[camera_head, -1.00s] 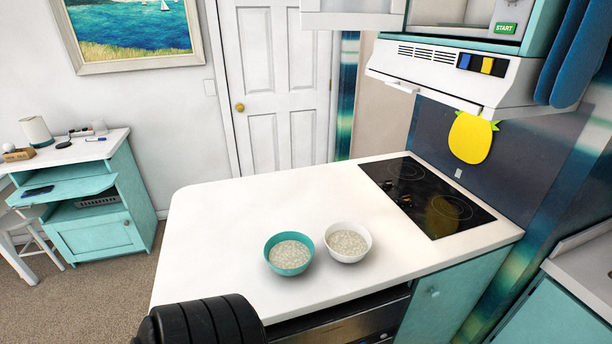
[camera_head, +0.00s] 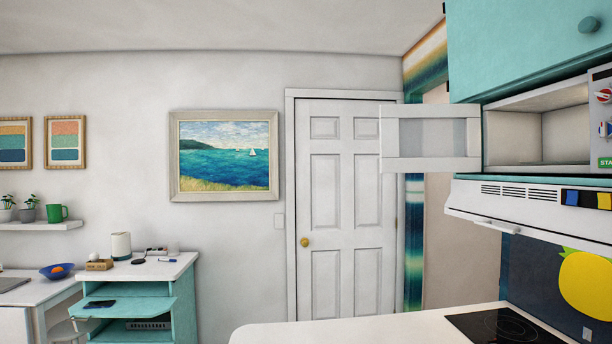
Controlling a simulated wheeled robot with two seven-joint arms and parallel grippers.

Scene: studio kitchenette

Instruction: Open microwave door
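The microwave (camera_head: 597,120) sits at the right above the range hood, under a teal cabinet. Its white-framed door (camera_head: 430,164) with a grey window stands swung wide open to the left, in front of the room door and wall edge. The microwave's inside (camera_head: 540,135) is exposed and looks empty. Its control panel at the right edge is partly cut off. Neither of my grippers is in view, so their states do not show.
The range hood (camera_head: 530,205) juts out below the microwave. The white counter (camera_head: 370,332) and black cooktop (camera_head: 505,326) show at the bottom. A teal cabinet (camera_head: 530,45) hangs above. A teal desk unit (camera_head: 135,300) stands at the far left.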

